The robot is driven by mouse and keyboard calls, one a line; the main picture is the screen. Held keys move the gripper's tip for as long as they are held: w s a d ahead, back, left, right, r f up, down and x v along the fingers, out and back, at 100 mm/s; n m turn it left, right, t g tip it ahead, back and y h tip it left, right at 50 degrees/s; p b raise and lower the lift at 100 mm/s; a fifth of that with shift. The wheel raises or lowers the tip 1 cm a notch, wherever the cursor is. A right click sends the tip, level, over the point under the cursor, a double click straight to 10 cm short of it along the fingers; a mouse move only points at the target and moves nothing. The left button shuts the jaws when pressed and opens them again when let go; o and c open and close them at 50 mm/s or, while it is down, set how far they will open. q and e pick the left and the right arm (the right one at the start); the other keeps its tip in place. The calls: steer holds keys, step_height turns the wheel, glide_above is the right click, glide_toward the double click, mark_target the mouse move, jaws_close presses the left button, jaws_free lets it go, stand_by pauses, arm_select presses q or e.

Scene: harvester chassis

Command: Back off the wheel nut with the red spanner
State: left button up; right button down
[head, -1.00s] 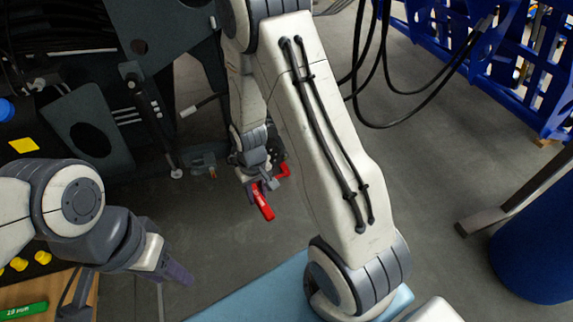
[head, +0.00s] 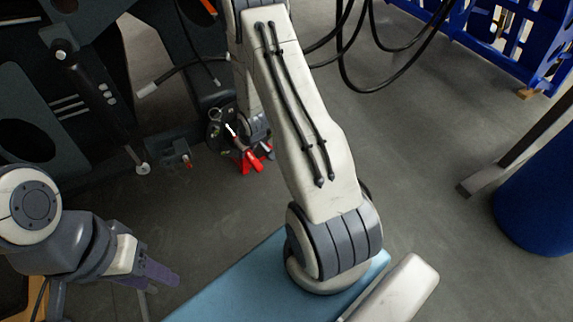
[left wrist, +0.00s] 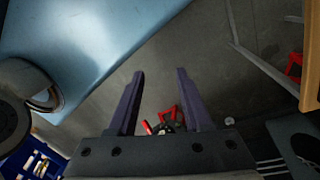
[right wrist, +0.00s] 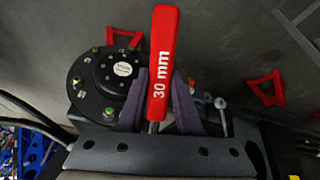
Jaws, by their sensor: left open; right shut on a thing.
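My right gripper (right wrist: 160,95) is shut on the handle of the red spanner (right wrist: 163,50), marked "30 mm". The spanner's working end is hidden behind the gripper in the right wrist view. A round black hub (right wrist: 105,82) with several nuts around its face lies just left of the spanner. I cannot tell whether the spanner touches any nut. In the head view the hub (head: 218,130) is beside my right gripper, which is mostly hidden by its arm. My left gripper (head: 158,272) is open and empty at the lower left, well away from the hub.
Red stand-like frames (right wrist: 266,90) are on the floor near the hub. The dark chassis (head: 95,110) fills the upper left. A light blue surface (head: 235,285) lies below my right arm. A blue rack (head: 500,30) and blue drum (head: 535,205) are at the right. Grey floor between is clear.

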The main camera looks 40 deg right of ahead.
steer(key=w+d+f+t+b, duration=0.1)
steer(key=d+f+t+b, duration=0.1)
steer(key=d+f+b, duration=0.35)
steer(key=w+d+f+t+h+b, duration=0.1)
steer(key=w+d+f+t+b, duration=0.15)
steer(key=f+b, duration=0.6)
steer(key=w+d+f+t+b, duration=0.1)
steer(key=d+f+t+b, duration=0.1)
steer(key=d+f+b, duration=0.5)
arm_select(q)
step_height(320, 180, down, 36)
steer(key=w+b, duration=0.1)
steer(key=b, duration=1.2)
steer(key=shift+f+t, duration=0.25)
steer(key=shift+t, duration=0.05)
arm_select(e)
steer(key=w+d+f+m+t+h, duration=0.1)
steer(key=w+d+f+t+h, duration=0.1)
steer(key=d+f+t, duration=0.3)
steer(key=w+d+f, duration=0.1)
steer(key=d, duration=0.3)
steer(key=shift+f+h, duration=0.25)
steer(key=shift+h, duration=0.15)
arm_select(q)
steer(key=shift+w, duration=0.1)
arm_select(e)
steer(key=shift+w, duration=0.1)
